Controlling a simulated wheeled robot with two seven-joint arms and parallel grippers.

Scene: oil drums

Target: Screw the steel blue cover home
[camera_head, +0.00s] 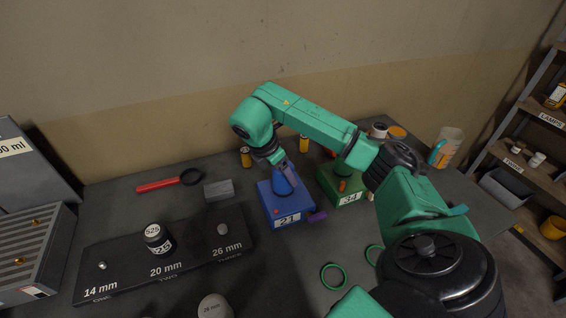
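A blue can (283,207) marked 21 stands on the dark workbench. A blue tapered part (283,180) rises from its top; I cannot tell whether this is the steel blue cover or the can's neck. My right gripper (288,173), on the green arm reaching in from the right, points down at this part. Its fingers overlap the part's upper end, and I cannot tell whether they grip it. A green can (349,198) marked 34 stands to the right, partly behind my arm. My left gripper is not in view.
Green rings (333,277) lie in front; a jug (445,147) stands right.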

